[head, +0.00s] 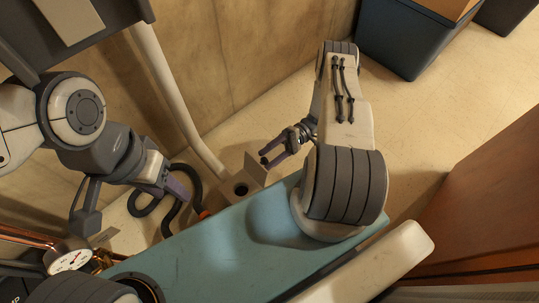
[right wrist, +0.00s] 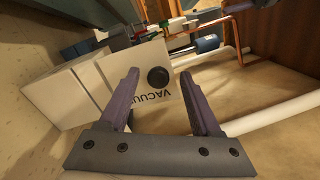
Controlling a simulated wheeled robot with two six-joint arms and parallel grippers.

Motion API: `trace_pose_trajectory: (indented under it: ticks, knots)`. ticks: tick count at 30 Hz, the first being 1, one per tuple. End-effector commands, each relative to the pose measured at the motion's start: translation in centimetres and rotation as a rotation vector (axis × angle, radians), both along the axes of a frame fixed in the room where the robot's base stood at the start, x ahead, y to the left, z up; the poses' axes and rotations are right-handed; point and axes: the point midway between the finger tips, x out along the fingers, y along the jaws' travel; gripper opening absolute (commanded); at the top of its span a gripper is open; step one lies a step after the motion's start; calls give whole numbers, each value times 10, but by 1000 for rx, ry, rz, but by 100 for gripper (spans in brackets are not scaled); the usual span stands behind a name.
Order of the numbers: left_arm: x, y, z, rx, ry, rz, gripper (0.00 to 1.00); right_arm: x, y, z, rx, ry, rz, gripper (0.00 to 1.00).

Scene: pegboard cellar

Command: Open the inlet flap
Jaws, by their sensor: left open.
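A pale plate (head: 256,172), apparently the flap, stands out beside that opening. In the right wrist view a white panel (right wrist: 178,62) lettered "VACUUM" carries a black round spot; I cannot tell whether it is a hole or a knob. My right gripper (head: 271,156) is open and empty, just above and right of the plate; its fingers (right wrist: 158,78) frame the panel without visible contact. My left gripper (head: 174,186) is open, left of the inlet.
A black hose (head: 174,215) with an orange end (head: 204,214) lies beside my left gripper. A pale pipe (head: 180,95) runs down the wall to the inlet. A blue-green surface (head: 200,250) crosses the front. A blue bin (head: 405,40) stands far right; floor before it is clear.

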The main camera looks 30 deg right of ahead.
Motion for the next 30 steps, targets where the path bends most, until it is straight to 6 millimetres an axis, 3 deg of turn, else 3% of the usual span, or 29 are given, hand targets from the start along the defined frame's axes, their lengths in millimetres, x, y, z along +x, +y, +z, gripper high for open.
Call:
trace_pose_trajectory:
  ticks: [11, 25, 30]
  knots:
    - [0, 0, 1, 0, 0, 0, 50, 1, -6, -1, -2, -1, -8, 64]
    - [0, 0, 3, 0, 0, 0, 50, 18, -78, -12, -3, -3, -7, 64]
    - [0, 0, -19, 1, 1, 0, 50, 23, -95, -17, -2, -2, -6, 64]
